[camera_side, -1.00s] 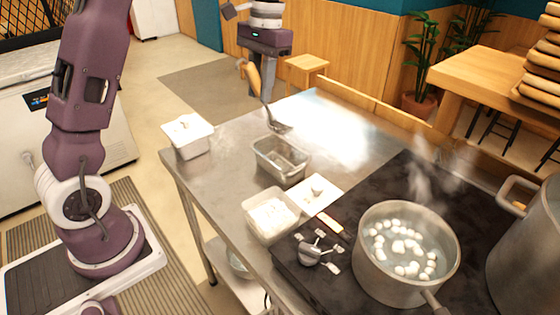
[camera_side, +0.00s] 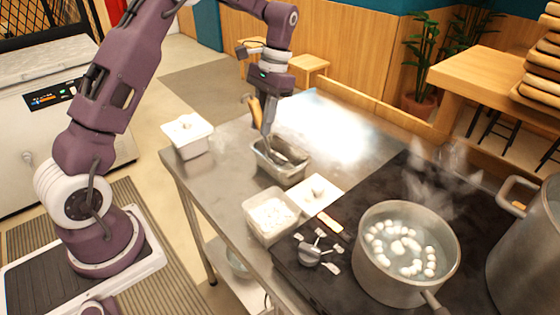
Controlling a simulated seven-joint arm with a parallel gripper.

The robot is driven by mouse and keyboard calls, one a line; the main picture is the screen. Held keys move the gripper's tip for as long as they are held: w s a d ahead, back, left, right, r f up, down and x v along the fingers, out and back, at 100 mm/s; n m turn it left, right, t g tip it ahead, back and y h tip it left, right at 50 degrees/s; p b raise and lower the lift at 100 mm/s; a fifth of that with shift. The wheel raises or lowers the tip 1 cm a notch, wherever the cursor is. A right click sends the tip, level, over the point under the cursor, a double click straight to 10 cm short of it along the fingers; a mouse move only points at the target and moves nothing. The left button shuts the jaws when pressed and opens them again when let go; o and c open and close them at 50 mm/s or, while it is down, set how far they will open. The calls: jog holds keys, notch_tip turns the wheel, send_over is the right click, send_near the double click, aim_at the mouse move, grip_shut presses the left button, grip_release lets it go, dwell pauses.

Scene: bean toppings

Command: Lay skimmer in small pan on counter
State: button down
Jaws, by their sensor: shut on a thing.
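The skimmer (camera_side: 256,112) has a wooden handle and a metal head. Its handle stands upright, and its head is down inside the small metal pan (camera_side: 294,178) on the steel counter. My gripper (camera_side: 262,97) is shut on the skimmer by its handle, above the back left of the pan. The fingertips are small here and partly merge with the handle. I cannot tell whether the head touches the pan's floor.
A white lidded container (camera_side: 187,136) stands left of the pan. A white tub (camera_side: 270,216) of pale pieces stands in front. A steaming pot (camera_side: 405,285) with white balls sits on the black stove (camera_side: 345,195). The counter's back right (camera_side: 350,130) is clear.

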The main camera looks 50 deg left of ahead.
jog(key=shift+f, duration=0.1)
jog(key=shift+c, duration=1.6)
grip_release()
jog(key=s+r, duration=0.5)
jog(key=r, duration=0.3)
jog(key=shift+s+r, duration=0.15)
jog(key=shift+r, duration=0.15)
notch_tip(320, 180, up, 4)
